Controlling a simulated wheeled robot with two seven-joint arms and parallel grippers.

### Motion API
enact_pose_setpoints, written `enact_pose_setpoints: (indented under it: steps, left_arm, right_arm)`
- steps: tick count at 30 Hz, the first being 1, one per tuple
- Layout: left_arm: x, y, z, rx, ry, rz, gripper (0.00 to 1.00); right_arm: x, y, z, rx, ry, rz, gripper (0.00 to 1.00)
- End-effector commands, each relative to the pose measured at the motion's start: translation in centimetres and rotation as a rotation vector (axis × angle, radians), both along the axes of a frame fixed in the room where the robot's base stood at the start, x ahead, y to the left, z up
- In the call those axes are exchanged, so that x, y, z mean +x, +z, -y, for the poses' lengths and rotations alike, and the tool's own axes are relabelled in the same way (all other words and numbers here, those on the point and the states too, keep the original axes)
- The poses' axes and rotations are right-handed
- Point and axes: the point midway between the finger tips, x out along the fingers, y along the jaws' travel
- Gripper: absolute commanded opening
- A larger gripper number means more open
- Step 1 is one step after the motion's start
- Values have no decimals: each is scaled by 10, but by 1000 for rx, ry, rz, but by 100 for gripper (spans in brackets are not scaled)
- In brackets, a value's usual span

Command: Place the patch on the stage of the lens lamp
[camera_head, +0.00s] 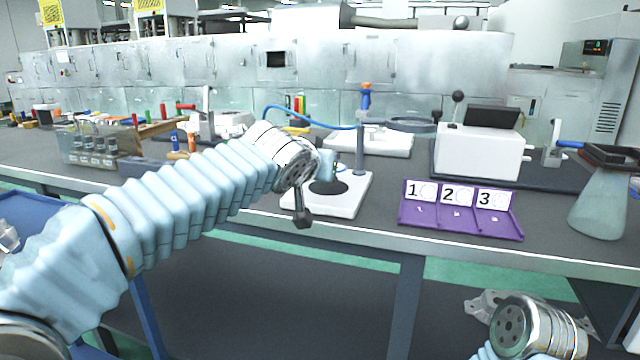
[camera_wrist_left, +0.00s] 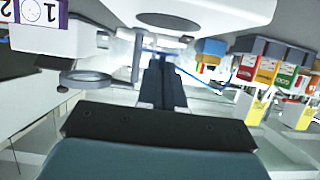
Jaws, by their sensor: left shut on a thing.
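The lens lamp stands on the bench in the head view, with a white base (camera_head: 346,205), a dark round stage (camera_head: 328,187), a post and a ring lens (camera_head: 412,125). My left gripper (camera_wrist_left: 162,82) is shut, with its tips close to the lamp base. In the wrist view the dark stage (camera_wrist_left: 165,20) shows beyond the tips and the ring lens (camera_wrist_left: 86,79) is to the left. The patch cannot be made out; what the jaws hold is hidden. My left wrist covers part of the lamp in the head view. My right wrist (camera_head: 520,330) is low at right, its jaws not distinguishable.
A purple tray (camera_head: 408,218) with compartments numbered 1, 2 and 3 lies right of the lamp. A white instrument (camera_head: 478,150) stands behind it, and a glass flask (camera_head: 598,205) stands at the right. Several coloured bins (camera_wrist_left: 265,70) show in the wrist view.

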Motion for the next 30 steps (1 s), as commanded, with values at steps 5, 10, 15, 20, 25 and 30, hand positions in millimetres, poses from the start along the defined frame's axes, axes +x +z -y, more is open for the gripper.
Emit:
enact_pose_setpoints:
  steps: [5,10,15,20,25,30]
  left_arm:
    - [4,-30,-3,4,-1,-2,0]
    - [4,-36,-3,0,0,0,0]
    - [4,-36,-3,0,0,-1,0]
    - [4,-37,-3,0,0,-1,18]
    - [4,-37,-3,0,0,-1,39]
    - [4,-37,-2,1,1,-1,39]
  right_arm:
    - [0,-5,1,-1,-2,1,43]
    - [1,-5,2,-2,-3,1,43]
    - [1,-5,2,-2,-3,2,43]
    - [1,-6,2,-3,-4,1,43]
    - [1,-6,2,-3,-4,1,43]
    - [1,-6,2,-3,-4,1,43]
